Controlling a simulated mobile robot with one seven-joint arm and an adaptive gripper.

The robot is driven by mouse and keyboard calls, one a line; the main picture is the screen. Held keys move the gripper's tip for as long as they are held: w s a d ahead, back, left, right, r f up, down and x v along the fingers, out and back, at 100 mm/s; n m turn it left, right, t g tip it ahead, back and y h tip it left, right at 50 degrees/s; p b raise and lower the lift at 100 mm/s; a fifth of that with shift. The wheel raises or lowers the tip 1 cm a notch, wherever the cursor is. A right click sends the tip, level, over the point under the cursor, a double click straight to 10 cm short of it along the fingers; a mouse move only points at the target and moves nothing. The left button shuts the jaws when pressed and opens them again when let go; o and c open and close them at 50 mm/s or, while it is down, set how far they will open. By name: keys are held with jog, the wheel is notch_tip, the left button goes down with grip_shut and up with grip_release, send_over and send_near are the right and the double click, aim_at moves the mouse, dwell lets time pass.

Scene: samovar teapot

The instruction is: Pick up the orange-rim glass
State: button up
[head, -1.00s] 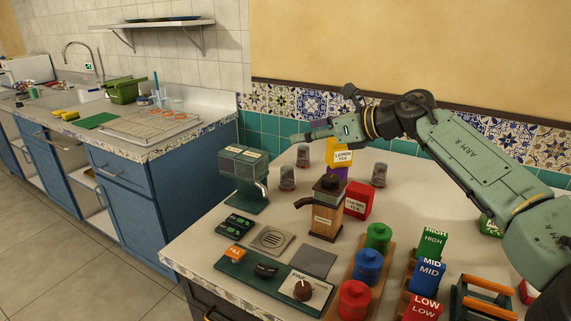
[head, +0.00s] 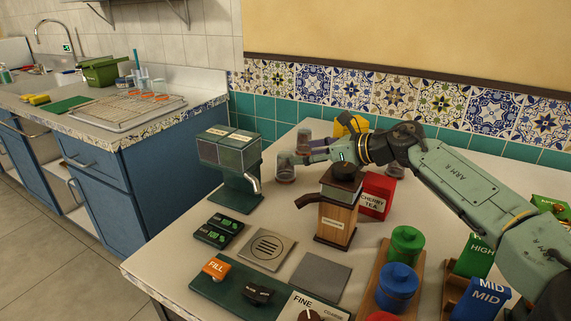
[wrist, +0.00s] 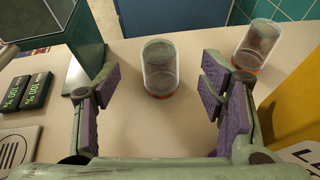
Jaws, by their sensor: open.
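A clear glass (wrist: 160,70) with an orange band at its lower end stands on the counter, in the middle of the wrist view. In the head view my gripper (head: 312,155) partly hides behind my arm. A second glass (wrist: 257,45) with an orange-red lower band stands farther right; it also shows in the head view (head: 304,137).
The dispenser (head: 228,158) stands close on the left, and its edge shows in the wrist view. A yellow box (wrist: 298,110) is close by the right finger. The wooden grinder (head: 337,215) and red cherry tea box (head: 376,194) stand in front.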

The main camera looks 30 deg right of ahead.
aim_at(285, 159)
jog(key=x, duration=0.2)
jog(key=shift+w+a+f, duration=0.1)
jog(key=shift+w+f, duration=0.1)
jog(key=shift+f, duration=0.25)
jog(key=shift+p+x, duration=0.75)
jog(key=shift+x, duration=1.85)
jog(key=shift+c, duration=0.5)
jog(key=c, duration=1.2)
